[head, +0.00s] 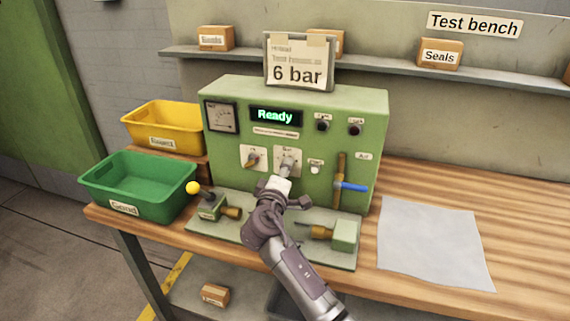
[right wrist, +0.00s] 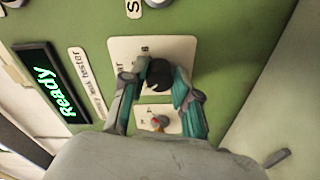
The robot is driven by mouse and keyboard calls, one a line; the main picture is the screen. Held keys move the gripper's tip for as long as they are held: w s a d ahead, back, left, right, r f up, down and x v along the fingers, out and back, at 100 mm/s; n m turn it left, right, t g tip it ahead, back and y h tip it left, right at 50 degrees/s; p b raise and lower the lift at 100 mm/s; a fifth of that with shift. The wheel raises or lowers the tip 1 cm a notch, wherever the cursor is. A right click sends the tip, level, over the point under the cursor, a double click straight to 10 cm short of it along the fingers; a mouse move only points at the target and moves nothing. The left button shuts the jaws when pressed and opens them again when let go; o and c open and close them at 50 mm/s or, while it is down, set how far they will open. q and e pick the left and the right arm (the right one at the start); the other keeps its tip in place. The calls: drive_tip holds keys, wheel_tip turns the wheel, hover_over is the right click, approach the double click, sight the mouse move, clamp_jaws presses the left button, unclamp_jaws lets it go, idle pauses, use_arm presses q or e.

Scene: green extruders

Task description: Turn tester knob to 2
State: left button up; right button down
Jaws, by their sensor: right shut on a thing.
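The green tester (head: 375,130) stands on the bench with its display (head: 276,117) reading "Ready". My right gripper (head: 287,168) reaches up to the right one of two white plates on the tester's front. In the right wrist view my right gripper (right wrist: 163,90) has its fingers on both sides of the dark tester knob (right wrist: 156,76) and is shut on it. The plate (right wrist: 128,52) behind the knob carries small print, mostly covered, so I cannot read the knob's setting. An orange-tipped knob (head: 252,161) sits on the left plate. My left gripper is not in view.
A "6 bar" sign (head: 299,71) stands on the tester. A blue-handled lever (head: 352,187) is right of the knobs, a yellow-ball lever (head: 194,188) at front left. Green (head: 150,205) and yellow (head: 165,122) bins stand left. A grey sheet (head: 433,245) lies right.

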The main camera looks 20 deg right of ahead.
drive_tip(key=shift+n+p, duration=1.75)
drive_tip(key=shift+n, duration=0.25)
drive_tip(key=c, duration=0.9)
unclamp_jaws()
drive_tip(key=shift+o, duration=0.2)
drive_tip(key=v, duration=1.2)
drive_tip(key=shift+r, duration=0.15)
